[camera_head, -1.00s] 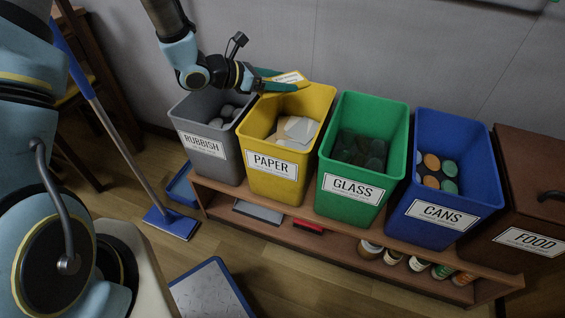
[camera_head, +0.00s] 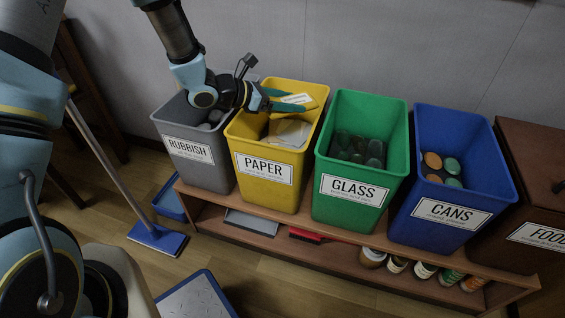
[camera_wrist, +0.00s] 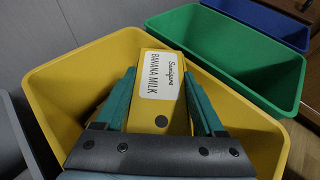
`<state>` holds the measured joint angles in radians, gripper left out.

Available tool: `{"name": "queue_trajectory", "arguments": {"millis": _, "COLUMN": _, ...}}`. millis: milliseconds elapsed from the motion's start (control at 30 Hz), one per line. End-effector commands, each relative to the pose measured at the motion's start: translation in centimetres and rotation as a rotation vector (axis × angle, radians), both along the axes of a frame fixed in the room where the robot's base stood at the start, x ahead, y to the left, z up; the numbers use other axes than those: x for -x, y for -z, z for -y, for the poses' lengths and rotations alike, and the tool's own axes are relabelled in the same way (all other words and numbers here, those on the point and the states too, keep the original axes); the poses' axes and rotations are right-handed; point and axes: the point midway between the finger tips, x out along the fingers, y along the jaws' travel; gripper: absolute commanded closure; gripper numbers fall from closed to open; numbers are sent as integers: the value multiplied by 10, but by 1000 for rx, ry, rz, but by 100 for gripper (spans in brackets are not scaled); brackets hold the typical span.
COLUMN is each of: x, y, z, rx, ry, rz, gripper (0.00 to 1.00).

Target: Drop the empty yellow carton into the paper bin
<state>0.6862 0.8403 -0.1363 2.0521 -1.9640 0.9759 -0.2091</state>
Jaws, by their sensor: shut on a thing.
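The yellow carton (camera_wrist: 162,92), with a white "Banana Milk" label, is held between the two green fingers of my gripper (camera_wrist: 160,100). In the head view the carton (camera_head: 310,95) shows only in part at the fingertips of my gripper (camera_head: 295,100). The gripper is shut on it. The yellow paper bin (camera_head: 263,190) stands on a low wooden shelf unit. The gripper and carton are over the paper bin's opening, near its rim. In the wrist view the bin's walls (camera_wrist: 75,70) surround the carton on the sides. Paper sheets (camera_head: 288,132) lie inside the bin.
The grey rubbish bin (camera_head: 205,172) stands left of the paper bin. The green glass bin (camera_head: 350,208) and blue cans bin (camera_head: 435,235) stand to its right, with the brown food bin (camera_head: 530,210) beyond. A blue broom (camera_head: 157,238) leans at the left.

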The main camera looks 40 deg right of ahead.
Motion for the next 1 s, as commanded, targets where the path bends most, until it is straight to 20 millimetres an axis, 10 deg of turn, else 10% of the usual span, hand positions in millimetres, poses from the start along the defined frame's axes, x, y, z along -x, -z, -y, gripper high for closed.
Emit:
{"name": "queue_trajectory", "arguments": {"millis": 233, "x": 0, "y": 0, "z": 0, "rx": 0, "ry": 0, "rz": 0, "gripper": 80}}
{"name": "queue_trajectory", "arguments": {"millis": 267, "x": 0, "y": 0, "z": 0, "rx": 0, "ry": 0, "rz": 0, "gripper": 26}}
{"name": "queue_trajectory", "arguments": {"millis": 500, "x": 0, "y": 0, "z": 0, "rx": 0, "ry": 0, "rz": 0, "gripper": 0}}
{"name": "queue_trajectory", "arguments": {"millis": 1000, "x": -10, "y": -14, "z": -31, "rx": 0, "ry": -5, "rz": 0, "gripper": 0}}
